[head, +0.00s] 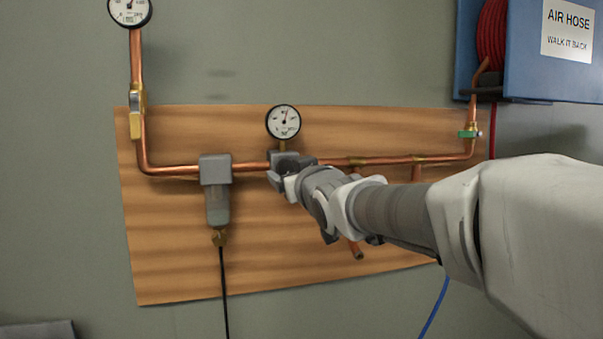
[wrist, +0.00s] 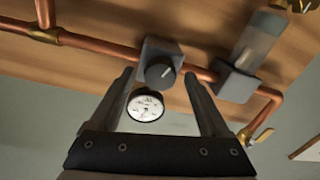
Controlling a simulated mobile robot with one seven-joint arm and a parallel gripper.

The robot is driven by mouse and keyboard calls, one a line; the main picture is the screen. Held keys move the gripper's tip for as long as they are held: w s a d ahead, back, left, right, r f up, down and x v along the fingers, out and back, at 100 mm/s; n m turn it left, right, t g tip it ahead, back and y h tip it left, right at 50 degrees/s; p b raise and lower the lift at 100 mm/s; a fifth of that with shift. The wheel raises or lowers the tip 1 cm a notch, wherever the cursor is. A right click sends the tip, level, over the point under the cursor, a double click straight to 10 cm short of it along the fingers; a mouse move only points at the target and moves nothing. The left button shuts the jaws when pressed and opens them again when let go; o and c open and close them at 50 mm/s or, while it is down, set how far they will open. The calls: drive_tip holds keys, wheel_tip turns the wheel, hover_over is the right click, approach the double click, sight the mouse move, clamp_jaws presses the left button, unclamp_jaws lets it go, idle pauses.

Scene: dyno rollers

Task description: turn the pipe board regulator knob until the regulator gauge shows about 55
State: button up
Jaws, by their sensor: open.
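The regulator knob (wrist: 159,73) is a dark round knob on the front of a grey regulator block (wrist: 172,53) in the wrist view. The round white regulator gauge (wrist: 145,105) hangs beside it there, as that view is inverted. In the head view the regulator gauge (head: 283,122) stands above the block, its needle near upright; its numbers are too small to read. My gripper (wrist: 159,76) is open, one finger on each side of the knob, with visible gaps and no clear contact. In the head view my gripper (head: 283,180) covers the knob.
Copper pipe (head: 175,170) runs across the wooden board (head: 160,270). A grey filter (head: 216,185) hangs left of the regulator. Another gauge (head: 130,10) is at upper left. A green-handled valve (head: 469,134) and blue hose-reel box (head: 530,75) are at right.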

clamp_jaws()
idle(0.3)
drive_tip(key=n+b, duration=0.2)
drive_tip(key=n, duration=0.1)
drive_tip(key=shift+n, duration=0.4)
drive_tip(key=n+b, duration=0.2)
drive_tip(key=n, duration=0.2)
drive_tip(key=shift+n, duration=0.3)
drive_tip(key=shift+r, duration=0.1)
idle(0.3)
